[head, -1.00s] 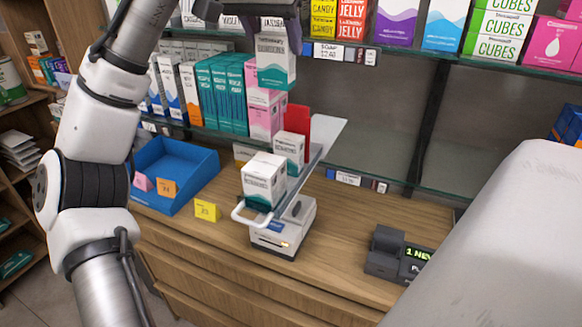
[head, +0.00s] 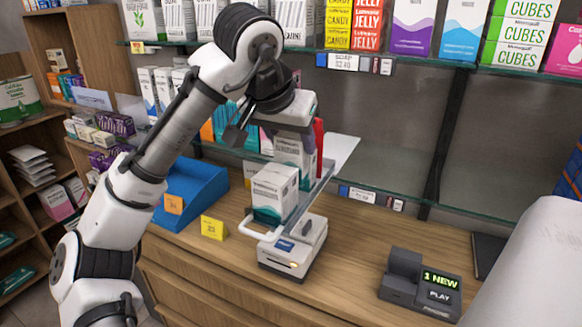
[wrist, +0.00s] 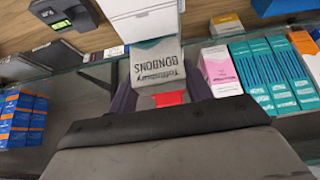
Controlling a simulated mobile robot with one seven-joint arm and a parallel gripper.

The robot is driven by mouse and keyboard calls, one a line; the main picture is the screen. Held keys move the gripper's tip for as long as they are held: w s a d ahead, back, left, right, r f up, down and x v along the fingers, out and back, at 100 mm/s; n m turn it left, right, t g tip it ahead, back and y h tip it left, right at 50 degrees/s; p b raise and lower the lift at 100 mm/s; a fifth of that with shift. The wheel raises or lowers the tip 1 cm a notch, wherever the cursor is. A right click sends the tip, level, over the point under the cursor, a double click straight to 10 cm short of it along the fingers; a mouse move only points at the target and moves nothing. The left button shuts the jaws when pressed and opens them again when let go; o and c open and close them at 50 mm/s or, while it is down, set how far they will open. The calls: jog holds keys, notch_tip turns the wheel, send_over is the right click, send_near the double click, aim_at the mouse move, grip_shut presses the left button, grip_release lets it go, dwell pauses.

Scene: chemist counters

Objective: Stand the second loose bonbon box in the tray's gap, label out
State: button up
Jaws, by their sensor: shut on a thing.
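My gripper (head: 292,118) points down over the narrow tray (head: 262,234), which has a white front handle. It is shut on a white and teal bonbon box (head: 298,152), low behind the front box; I cannot tell whether it touches the tray floor. In the wrist view the held box (wrist: 158,72) shows its "BONBONS" lettering between the fingers. Another bonbon box (head: 275,193) stands upright at the tray's front, lettering towards the head camera. A red panel (head: 319,142) stands behind, partly hidden; red also shows beside the held box in the wrist view (wrist: 170,98).
A white device (head: 290,254) stands beneath the tray. A blue bin (head: 190,195) and a yellow price card (head: 213,228) are to the left. A dark display unit (head: 425,285) stands at the right. Glass shelves with boxes run behind. The counter between tray and display is clear.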

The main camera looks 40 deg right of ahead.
aim_at(287, 151)
jog(key=shift+f+b, duration=1.7)
jog(key=shift+f, duration=0.35)
jog(key=shift+f, duration=0.15)
jog(key=o, duration=1)
jog(key=shift+c, duration=0.2)
jog(key=shift+a+r, duration=0.1)
jog(key=shift+r, duration=0.25)
jog(key=b+v, duration=0.1)
jog(key=v, duration=1)
jog(key=shift+a+r, duration=0.15)
jog(key=shift+r, duration=0.1)
